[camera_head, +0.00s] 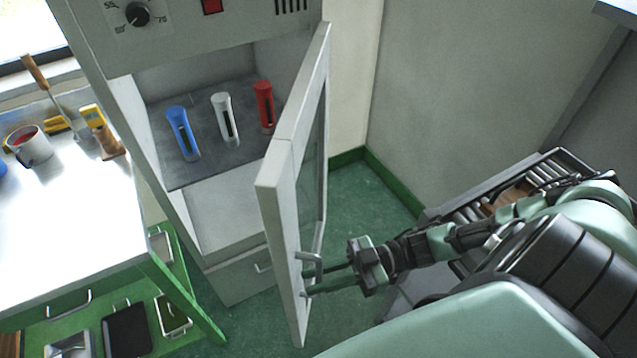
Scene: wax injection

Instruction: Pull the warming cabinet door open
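The warming cabinet (190,215) stands in the upper middle. Its door (285,240), hinged on the right side, stands wide open and swung out toward me. The door handle (318,262) is a small metal bar low on the outer face. My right gripper (318,282) reaches in from the right with its fingertips at the handle. A gap shows between its two fingers, one on the far side and one on the near side of the bar. Whether they touch the bar is hard to see. My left gripper is not in view.
Inside, blue (182,133), white (225,118) and red (265,106) holders stand on a dark shelf (205,168). A workbench (60,210) with tools and a mug (30,146) is at the left. A roller rack (480,205) is at the right. Green floor shows behind the door.

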